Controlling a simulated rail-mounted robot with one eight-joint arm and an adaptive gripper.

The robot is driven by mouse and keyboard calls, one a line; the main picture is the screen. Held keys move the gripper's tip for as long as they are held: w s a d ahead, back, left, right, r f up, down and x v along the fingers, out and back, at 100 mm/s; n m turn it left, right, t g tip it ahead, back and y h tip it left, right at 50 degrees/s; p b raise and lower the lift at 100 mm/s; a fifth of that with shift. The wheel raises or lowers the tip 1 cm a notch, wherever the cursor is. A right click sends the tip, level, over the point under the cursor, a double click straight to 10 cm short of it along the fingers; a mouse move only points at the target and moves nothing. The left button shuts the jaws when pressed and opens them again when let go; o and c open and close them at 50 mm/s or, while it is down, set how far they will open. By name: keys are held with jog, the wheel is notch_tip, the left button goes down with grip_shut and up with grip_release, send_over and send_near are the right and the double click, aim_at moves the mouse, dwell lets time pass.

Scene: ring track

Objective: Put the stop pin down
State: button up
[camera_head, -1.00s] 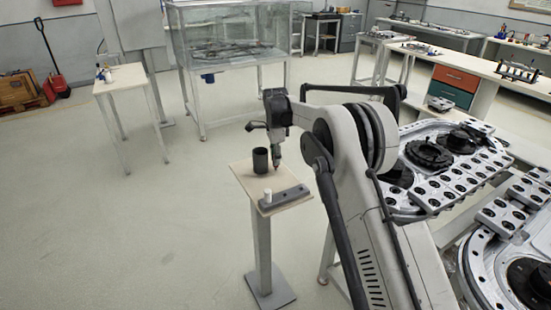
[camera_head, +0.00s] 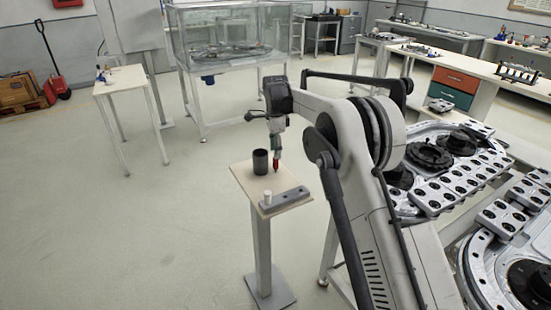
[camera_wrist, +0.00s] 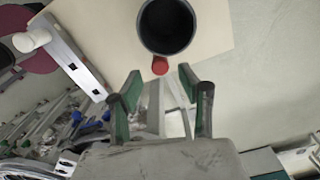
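A small red pin (camera_head: 277,168), which I take to be the stop pin, appears upright on the small stand's top (camera_head: 241,170), close to a dark cup (camera_head: 260,161). In the wrist view the red pin (camera_wrist: 160,65) shows end-on at the cup's rim (camera_wrist: 167,52), just beyond my fingertips. My gripper (camera_wrist: 158,80) has green-padded fingers spread apart, with a gap on both sides of the pin. In the head view my gripper (camera_head: 276,152) points down right above the pin.
A grey block (camera_head: 285,201) lies along the stand's front edge with a white peg (camera_head: 267,197) at its left end. The stand top is small. To the right are metal track sections (camera_head: 440,165) with dark round fittings. Floor left of the stand is clear.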

jog(key=s+d+r+n+t, duration=0.15)
jog(key=s+d+r, duration=0.25)
jog(key=r, duration=0.5)
jog(key=s+d+r+n, duration=0.2)
jog(key=s+d+r, duration=0.15)
jog(key=r, duration=0.55)
jog(key=s+d+r+n+t, duration=0.1)
jog(key=s+d+r+n, duration=0.1)
jog(key=s+d+r, duration=0.3)
jog(key=s+d+r+n+t, duration=0.15)
jog(key=s+d, duration=0.25)
jog(key=s, duration=0.4)
jog(key=s+d+f+n+t, duration=0.1)
jog(key=s+d+n, duration=0.35)
jog(key=s, duration=1.05)
jog(key=s+d+f+n+t, duration=0.1)
jog(key=s+d+f, duration=0.1)
jog(key=s+f, duration=0.2)
jog(key=s+d+f+n+t, duration=0.1)
jog(key=s+f, duration=0.4)
jog(key=s, duration=0.6)
jog(key=shift+d+f+n, duration=0.15)
jog(key=shift+d+n, duration=0.3)
jog(key=shift+d, duration=0.8)
